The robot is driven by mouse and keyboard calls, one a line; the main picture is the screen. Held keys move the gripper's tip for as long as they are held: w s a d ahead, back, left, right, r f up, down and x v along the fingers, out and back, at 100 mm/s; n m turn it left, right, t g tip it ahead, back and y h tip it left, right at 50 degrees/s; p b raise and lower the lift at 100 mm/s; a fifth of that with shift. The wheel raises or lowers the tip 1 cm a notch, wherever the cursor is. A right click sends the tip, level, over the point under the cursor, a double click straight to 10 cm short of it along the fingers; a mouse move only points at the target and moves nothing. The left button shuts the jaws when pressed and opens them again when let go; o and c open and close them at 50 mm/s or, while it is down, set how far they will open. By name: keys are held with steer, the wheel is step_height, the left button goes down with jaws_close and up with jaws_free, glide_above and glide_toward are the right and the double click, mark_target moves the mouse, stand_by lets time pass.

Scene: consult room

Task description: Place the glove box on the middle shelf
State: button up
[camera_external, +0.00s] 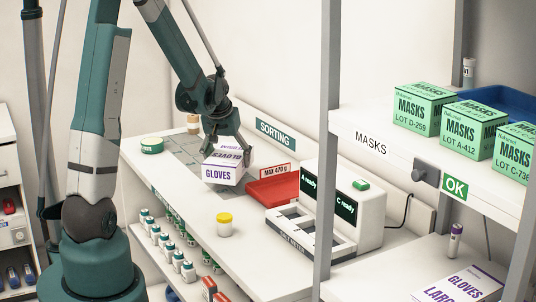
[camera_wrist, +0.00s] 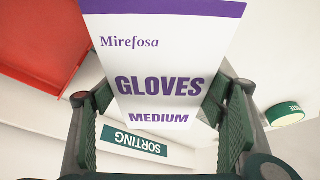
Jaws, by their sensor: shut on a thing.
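The glove box (camera_external: 224,172) is white with purple lettering. It is in my gripper (camera_external: 228,145), at or just above the counter by the sorting sign; I cannot tell whether it touches the counter. In the wrist view the glove box (camera_wrist: 160,75) reads "Mirefosa GLOVES MEDIUM" and sits between both green fingers of my gripper (camera_wrist: 165,115). The shelf unit at the right has a shelf labelled MASKS (camera_external: 350,128) with green mask boxes (camera_external: 424,105). A lower shelf (camera_external: 385,280) holds a box (camera_external: 462,287) marked GLOVES, LARGE. Which shelf is the middle one is unclear.
A red tray (camera_external: 283,190) lies right of the held box, also in the wrist view (camera_wrist: 40,40). A yellow-lidded jar (camera_external: 224,224) is in front. A grey upright (camera_external: 327,120) borders the shelves.

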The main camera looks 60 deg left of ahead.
steer(key=shift+f, duration=1.85)
steer(key=shift+f+b, duration=0.15)
steer(key=shift+b, duration=0.25)
steer(key=o, duration=1.2)
steer(key=shift+p+v, duration=1.05)
steer(key=shift+v, duration=5.1)
